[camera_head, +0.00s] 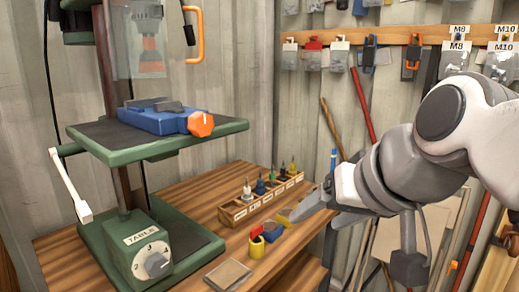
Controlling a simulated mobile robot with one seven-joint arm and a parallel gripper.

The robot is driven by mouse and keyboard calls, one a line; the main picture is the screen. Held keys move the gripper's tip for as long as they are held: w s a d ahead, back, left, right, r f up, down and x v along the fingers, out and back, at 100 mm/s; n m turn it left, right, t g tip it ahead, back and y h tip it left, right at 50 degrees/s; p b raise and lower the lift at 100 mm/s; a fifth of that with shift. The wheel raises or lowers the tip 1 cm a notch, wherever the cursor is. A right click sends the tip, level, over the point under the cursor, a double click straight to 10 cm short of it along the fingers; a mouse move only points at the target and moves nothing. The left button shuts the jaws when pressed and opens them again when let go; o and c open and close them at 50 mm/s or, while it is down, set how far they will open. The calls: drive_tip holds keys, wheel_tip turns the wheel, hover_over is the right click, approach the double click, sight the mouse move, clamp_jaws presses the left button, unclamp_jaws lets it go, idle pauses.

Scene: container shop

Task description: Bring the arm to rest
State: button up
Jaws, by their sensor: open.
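My arm reaches in from the right, its white and grey links bent at a large joint in front of the wall. My gripper (309,203) is low and to the left of these links, over the right edge of the wooden bench (180,198). It is open and points left toward the bench top. No object is visibly held in it, but its fingers are small and partly hard to make out. I cannot tell whether its tip touches the small things below it.
A green drill press (158,143) with a blue vise (160,118) stands left. A wooden rack (238,207) of small bottles, a yellow and red piece (257,245), a blue piece (272,232) and a flat tile (228,274) lie close by. Long-handled tools lean behind my arm.

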drive_tip(key=s+d+f+g+h, duration=0.1)
drive_tip(key=s+d+f+h, duration=0.2)
drive_tip(key=f, duration=0.4)
drive_tip(key=s+d+f+g+h, duration=0.15)
drive_tip(key=s+f, duration=0.25)
drive_tip(key=f, duration=0.4)
wheel_tip(320, 180, up, 24)
drive_tip(key=y+p, duration=0.1)
drive_tip(key=p, duration=2.1)
drive_tip(key=shift+d+f+p, duration=0.2)
drive_tip(key=shift+d+p, duration=0.1)
drive_tip(key=shift+p, duration=0.05)
drive_tip(key=shift+w, duration=0.1)
